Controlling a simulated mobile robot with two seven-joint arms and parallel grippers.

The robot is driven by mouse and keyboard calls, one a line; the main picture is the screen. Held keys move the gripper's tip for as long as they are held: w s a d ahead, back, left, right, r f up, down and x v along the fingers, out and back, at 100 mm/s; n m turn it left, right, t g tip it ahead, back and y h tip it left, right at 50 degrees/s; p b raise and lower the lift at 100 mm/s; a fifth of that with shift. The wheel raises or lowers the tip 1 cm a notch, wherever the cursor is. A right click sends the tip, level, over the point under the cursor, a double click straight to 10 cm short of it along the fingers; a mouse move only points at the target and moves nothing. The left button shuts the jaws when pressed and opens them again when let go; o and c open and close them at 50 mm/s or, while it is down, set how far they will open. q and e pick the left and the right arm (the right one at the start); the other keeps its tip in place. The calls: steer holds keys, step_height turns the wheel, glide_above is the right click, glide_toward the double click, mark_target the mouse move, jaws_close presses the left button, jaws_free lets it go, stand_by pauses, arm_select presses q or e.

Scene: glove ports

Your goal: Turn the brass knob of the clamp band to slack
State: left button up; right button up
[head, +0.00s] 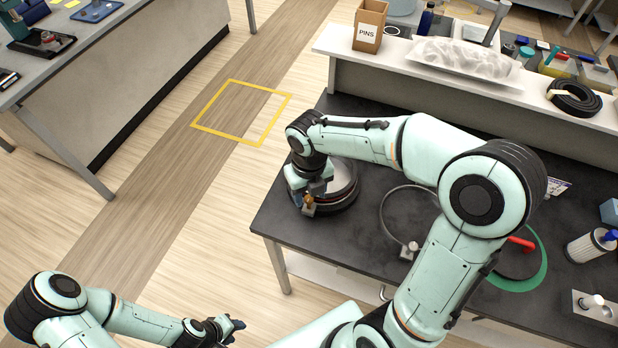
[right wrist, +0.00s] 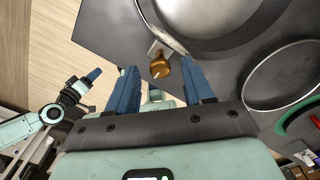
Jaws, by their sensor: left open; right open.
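The brass knob (head: 308,202) is at the front-left edge of a round metal-topped port (head: 345,181) on the dark bench. In the right wrist view, the knob (right wrist: 160,69) sits at the end of a small bracket on the clamp band (right wrist: 158,28), which curves around the port's rim. My right gripper (right wrist: 161,72) is open, with its blue fingers on either side of the knob and gaps showing on both sides. In the head view, its fingers are partly hidden by the wrist. My left gripper (head: 236,324) is open and empty, low over the floor, away from the bench.
A loose metal ring (head: 383,222) and a green ring (head: 543,277) lie further right on the bench, partly behind my right arm. A raised shelf at the back holds a PINS box (head: 369,27) and a black coil (head: 574,97). Floor left of the bench is clear.

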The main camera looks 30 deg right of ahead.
mark_target(309, 198)
step_height(309, 198, up, 13)
steer(key=shift+f, duration=0.2)
stand_by(0.6)
